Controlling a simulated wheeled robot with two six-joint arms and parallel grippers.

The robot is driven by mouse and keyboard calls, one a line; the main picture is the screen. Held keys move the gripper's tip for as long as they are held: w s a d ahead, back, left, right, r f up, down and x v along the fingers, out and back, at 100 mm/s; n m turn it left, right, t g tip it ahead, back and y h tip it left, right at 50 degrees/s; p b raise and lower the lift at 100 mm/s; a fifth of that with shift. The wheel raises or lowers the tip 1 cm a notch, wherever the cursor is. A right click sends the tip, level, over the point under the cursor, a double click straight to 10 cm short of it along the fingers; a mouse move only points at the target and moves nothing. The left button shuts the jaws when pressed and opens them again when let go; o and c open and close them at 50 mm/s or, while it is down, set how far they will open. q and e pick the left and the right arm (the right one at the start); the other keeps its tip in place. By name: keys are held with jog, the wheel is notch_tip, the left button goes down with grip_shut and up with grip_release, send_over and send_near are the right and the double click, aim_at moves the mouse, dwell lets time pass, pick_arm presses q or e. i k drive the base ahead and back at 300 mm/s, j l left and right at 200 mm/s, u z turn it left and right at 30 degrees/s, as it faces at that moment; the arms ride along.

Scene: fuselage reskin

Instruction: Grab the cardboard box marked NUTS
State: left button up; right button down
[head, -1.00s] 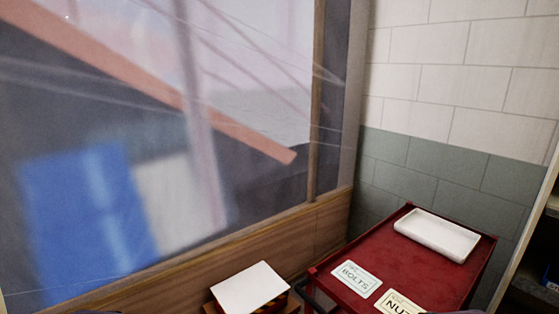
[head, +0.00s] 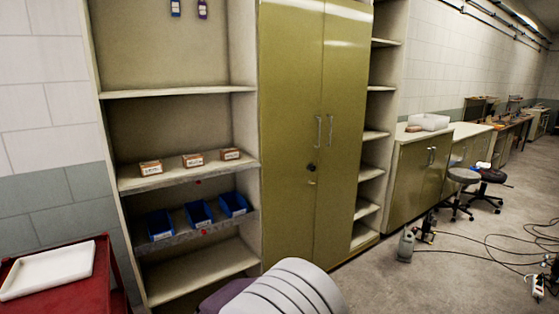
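Three small brown cardboard boxes with white labels stand in a row on a middle shelf of the open shelving unit in the head view. They are the left box (head: 151,168), the middle box (head: 193,160) and the right box (head: 230,154). Their labels are too small to read, so I cannot tell which one is marked NUTS. Neither of my grippers is in view. A rounded white and purple shape at the bottom centre appears to be part of my own arm.
Blue bins (head: 198,213) sit on the shelf below the boxes. A red cart (head: 75,290) with a white tray (head: 50,270) stands at the lower left. A closed olive cabinet (head: 290,130) adjoins the shelving.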

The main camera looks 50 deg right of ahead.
aim_at(193, 161)
jog(key=k+z, duration=0.1)
jog(key=z, duration=0.9)
jog(key=i+l+u, duration=0.3)
jog(key=i+l, duration=0.3)
jog(key=i+l+u, duration=0.15)
jog(key=i+l, duration=0.15)
jog(key=i+l+u, duration=0.15)
jog(key=l, duration=0.25)
jog(key=i+l+u, duration=0.15)
jog(key=i+l, duration=0.2)
jog(key=i+l+u, duration=0.15)
jog(key=l, duration=0.3)
jog(key=i+l+u, duration=0.15)
jog(key=l, duration=0.3)
jog(key=i, duration=0.1)
